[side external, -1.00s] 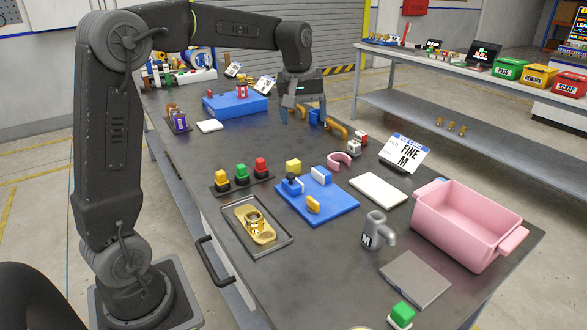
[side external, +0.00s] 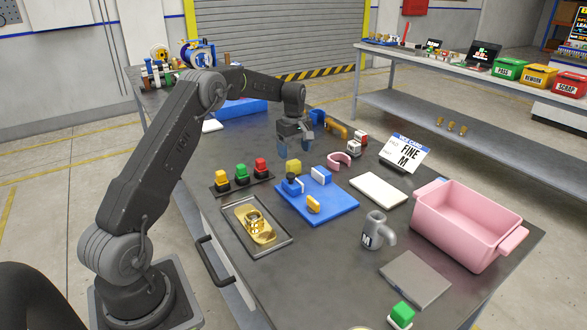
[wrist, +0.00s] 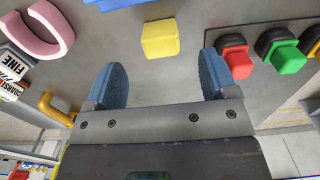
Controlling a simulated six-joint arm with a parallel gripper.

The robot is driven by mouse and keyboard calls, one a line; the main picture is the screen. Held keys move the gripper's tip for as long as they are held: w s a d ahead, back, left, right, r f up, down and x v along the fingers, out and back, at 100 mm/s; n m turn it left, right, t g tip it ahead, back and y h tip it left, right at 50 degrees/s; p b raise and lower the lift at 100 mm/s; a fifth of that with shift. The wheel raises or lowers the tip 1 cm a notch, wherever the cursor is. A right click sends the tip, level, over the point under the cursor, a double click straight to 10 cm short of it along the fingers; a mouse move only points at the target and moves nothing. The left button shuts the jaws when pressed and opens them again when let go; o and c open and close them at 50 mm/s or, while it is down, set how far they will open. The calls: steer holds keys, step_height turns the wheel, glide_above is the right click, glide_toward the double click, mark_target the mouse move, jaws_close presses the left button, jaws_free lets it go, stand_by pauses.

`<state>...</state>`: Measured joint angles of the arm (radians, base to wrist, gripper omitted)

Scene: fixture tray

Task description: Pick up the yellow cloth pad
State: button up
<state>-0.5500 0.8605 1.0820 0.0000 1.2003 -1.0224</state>
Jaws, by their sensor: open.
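The yellow cloth pad (side external: 293,166) is a small, block-like yellow piece on the dark table, at the back left corner of the blue fixture plate (side external: 335,211). In the wrist view the pad (wrist: 160,39) lies beyond my fingertips, roughly centred between them. My gripper (side external: 297,148) points down, above and just behind the pad in the side view. Its two blue fingers are apart with nothing between them, as the wrist view also shows (wrist: 165,77). The pad is fully visible and apart from the fingers.
Yellow, green and red buttons (side external: 241,173) stand left of the pad. A pink C-shaped piece (side external: 340,160) lies to its right. A metal tray (side external: 279,242), white pad (side external: 378,189), grey mug (side external: 373,233) and pink bin (side external: 455,241) are nearer the front and right.

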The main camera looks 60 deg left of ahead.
mark_target(294, 162)
steer(key=shift+a+f, duration=0.2)
steer(key=shift+f, duration=3.25)
steer(key=shift+c, duration=0.3)
steer(key=c, duration=1)
steer(key=shift+r, duration=0.2)
steer(key=shift+r, duration=0.6)
step_height(294, 162, up, 3)
steer(key=shift+f, duration=0.1)
steer(key=s+a+r, duration=0.2)
steer(key=s, duration=0.1)
steer(key=s+a+r, duration=0.2)
steer(key=s, duration=0.1)
steer(key=s+a+r, duration=0.2)
steer(key=s, duration=0.2)
steer(key=shift+a+r, duration=0.1)
steer(key=shift+r, duration=0.25)
